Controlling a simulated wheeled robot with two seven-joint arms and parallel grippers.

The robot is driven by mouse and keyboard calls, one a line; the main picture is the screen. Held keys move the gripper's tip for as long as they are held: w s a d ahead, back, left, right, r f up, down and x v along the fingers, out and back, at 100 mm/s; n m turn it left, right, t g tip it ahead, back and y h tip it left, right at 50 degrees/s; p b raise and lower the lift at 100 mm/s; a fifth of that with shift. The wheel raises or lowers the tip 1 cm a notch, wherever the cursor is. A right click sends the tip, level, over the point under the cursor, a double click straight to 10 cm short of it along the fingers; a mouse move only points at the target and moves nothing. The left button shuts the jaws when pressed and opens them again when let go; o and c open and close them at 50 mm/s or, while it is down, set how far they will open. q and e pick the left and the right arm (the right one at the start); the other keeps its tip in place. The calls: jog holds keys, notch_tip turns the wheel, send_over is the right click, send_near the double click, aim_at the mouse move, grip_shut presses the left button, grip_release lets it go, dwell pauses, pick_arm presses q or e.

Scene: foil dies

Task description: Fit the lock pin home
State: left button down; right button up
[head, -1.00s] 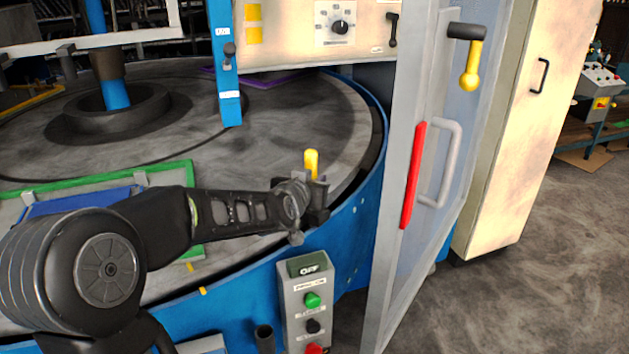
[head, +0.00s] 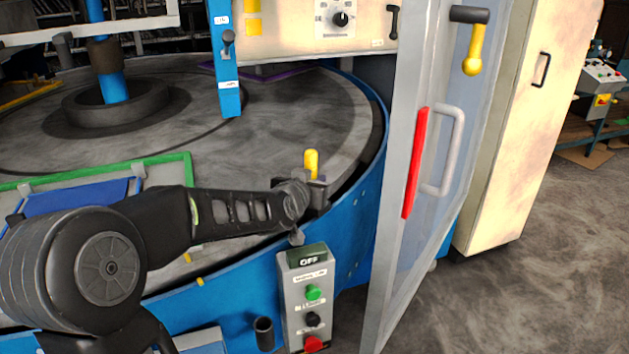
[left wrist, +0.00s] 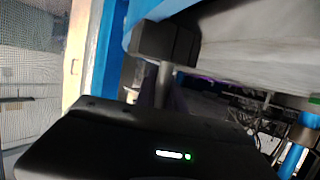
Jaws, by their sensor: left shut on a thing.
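The lock pin's yellow knob (head: 311,163) stands upright in my left gripper (head: 307,184) at the front right rim of the round table. The gripper is shut on the pin. A dark block (head: 319,198) on the rim sits right at the gripper, partly hidden by it. In the left wrist view, a grey shaft (left wrist: 165,76) shows between the dark block (left wrist: 165,43) and the black gripper body. The pin's lower end is hidden, so I cannot tell how deep it sits. My right gripper is not in view.
A control box (head: 306,300) with an OFF sign and buttons stands just below the gripper. An open door (head: 398,200) with a red strip and grey handle is to the right. A green-edged frame (head: 100,172) lies on the table at left.

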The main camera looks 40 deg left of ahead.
pick_arm(q)
jog(key=shift+f, duration=0.25)
jog(key=c, duration=1.3)
grip_release()
jog(key=shift+c, duration=0.2)
jog(key=v, duration=0.7)
jog(key=shift+s+b, duration=0.35)
jog(key=shift+d+r, duration=0.1)
jog(key=shift+d, duration=0.05)
